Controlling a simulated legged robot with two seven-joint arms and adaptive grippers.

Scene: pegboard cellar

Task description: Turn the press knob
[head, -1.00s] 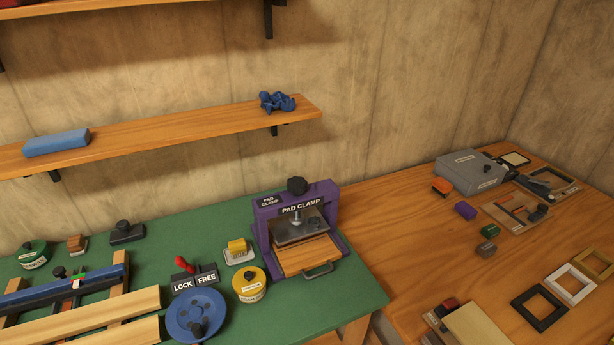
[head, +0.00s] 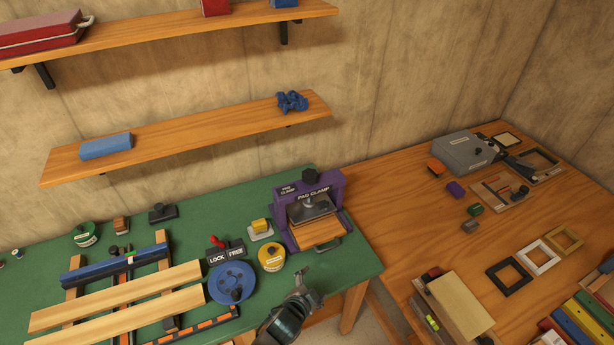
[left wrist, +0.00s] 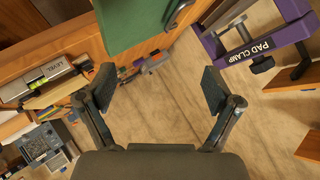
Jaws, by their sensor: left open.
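The press is a purple pad clamp (head: 337,190) at the right end of the green bench. A black knob (head: 310,176) sits on top of its frame. A metal plate and a wooden drawer show at its front. My left gripper (head: 305,285) is at the bench's front edge, below and in front of the clamp in the head view, apart from it. In the left wrist view its two fingers (left wrist: 158,88) are spread with nothing between them. The clamp (left wrist: 222,45) shows there at upper right, with a black part (left wrist: 262,64) beside its label. My right gripper is not seen.
A yellow tin (head: 271,257), a blue wheel (head: 232,282) and a lock/free sign (head: 227,252) stand left of the clamp. A shelf (head: 200,134) hangs above the bench. A wooden table (head: 400,220) with frames and boxes stands at right.

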